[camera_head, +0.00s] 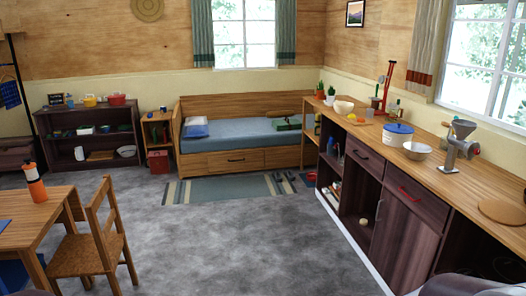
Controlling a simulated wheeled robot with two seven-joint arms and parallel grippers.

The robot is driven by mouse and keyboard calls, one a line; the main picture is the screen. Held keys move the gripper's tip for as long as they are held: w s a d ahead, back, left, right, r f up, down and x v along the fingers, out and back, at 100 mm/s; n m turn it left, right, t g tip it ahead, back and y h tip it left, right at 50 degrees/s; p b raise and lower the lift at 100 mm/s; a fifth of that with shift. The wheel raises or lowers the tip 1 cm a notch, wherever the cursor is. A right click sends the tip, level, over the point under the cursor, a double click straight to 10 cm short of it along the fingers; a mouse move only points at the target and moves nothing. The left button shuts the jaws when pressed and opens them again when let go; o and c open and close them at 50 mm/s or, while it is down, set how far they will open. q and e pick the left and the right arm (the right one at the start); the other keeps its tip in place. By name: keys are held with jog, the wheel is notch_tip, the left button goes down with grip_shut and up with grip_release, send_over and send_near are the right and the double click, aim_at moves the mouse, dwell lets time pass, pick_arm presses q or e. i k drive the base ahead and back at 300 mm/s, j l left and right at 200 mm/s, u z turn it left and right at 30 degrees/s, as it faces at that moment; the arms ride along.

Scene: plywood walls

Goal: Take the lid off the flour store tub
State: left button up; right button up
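A white tub with a blue lid (398,129) stands upright on the wooden counter (455,187) along the right wall. The lid sits on top of the tub, with a small knob in the middle. It looks like the flour store tub, but I cannot read any label on it. Neither of my grippers shows in the head view.
The grey floor (240,235) is open between the counter and a wooden chair (92,245).

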aim_at(397, 128)
jog(key=i+j, duration=0.1)
jog(key=i, duration=0.4)
jog(key=i+z, duration=0.1)
jog(key=i, duration=0.4)
jog(key=i+j, duration=0.2)
jog(key=i, duration=0.35)
jog(key=i+j+z, duration=0.1)
jog(key=i, duration=0.4)
jog(key=i+j, duration=0.15)
jog(key=i, duration=0.35)
jog(key=i+j+z, duration=0.1)
jog(key=i, duration=0.4)
